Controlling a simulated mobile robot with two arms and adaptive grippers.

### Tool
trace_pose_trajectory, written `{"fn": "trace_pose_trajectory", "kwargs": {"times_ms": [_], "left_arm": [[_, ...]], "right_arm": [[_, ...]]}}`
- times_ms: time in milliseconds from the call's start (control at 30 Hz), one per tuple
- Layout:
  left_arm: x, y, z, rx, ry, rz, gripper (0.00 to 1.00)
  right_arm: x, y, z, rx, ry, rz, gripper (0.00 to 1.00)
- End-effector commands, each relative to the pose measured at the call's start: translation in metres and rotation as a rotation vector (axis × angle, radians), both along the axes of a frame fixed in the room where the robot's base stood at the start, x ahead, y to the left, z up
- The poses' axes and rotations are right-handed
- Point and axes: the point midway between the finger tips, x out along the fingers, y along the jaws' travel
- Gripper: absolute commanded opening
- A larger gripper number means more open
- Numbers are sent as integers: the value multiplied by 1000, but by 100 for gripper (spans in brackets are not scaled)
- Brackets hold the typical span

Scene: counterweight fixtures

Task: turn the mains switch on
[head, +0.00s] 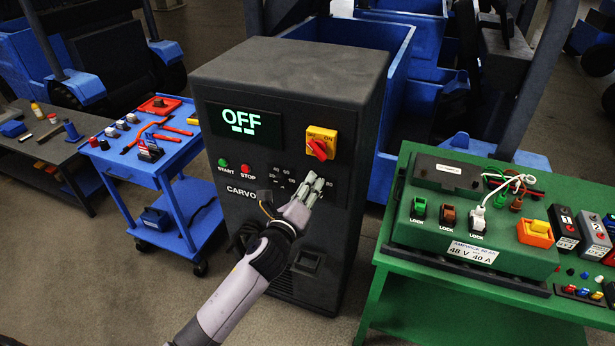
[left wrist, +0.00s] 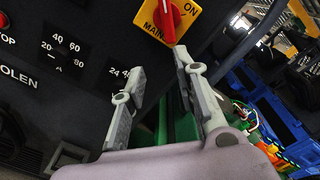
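The mains switch is a red rotary knob (head: 318,150) on a yellow plate (head: 322,134) at the upper right of the dark charger cabinet's front (head: 290,95). The knob also shows at the top of the left wrist view (left wrist: 167,20), near the plate's "ON" and "MAIN" lettering. The green display (head: 241,123) reads "OFF". My left gripper (head: 316,185) is in front of the cabinet, below the switch and apart from it. In the left wrist view its two fingers (left wrist: 158,80) are spread with nothing between them. My right gripper is in neither view.
A green bench (head: 385,290) with a green device (head: 480,240) stands to the right. A blue tool cart (head: 160,172) stands to the left. Green START (head: 222,163) and red STOP (head: 246,168) buttons sit on the cabinet's left side. Blue machines stand behind.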

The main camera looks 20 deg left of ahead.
Motion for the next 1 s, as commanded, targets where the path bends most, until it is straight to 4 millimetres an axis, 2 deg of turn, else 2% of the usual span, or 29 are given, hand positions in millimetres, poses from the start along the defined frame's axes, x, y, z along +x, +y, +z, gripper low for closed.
{"fn": "trace_pose_trajectory", "kwargs": {"times_ms": [33,133,333,800,1000], "left_arm": [[1,-1,11,22,-20,-2,28],[3,-1,20,46,-36,-4,28],[21,-2,19,47,-39,-2,28],[83,-4,19,47,-36,-2,28],[97,-4,19,45,-36,-2,28]], "right_arm": [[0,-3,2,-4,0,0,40],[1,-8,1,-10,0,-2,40],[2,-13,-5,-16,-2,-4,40],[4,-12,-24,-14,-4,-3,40],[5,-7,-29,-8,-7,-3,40]]}}
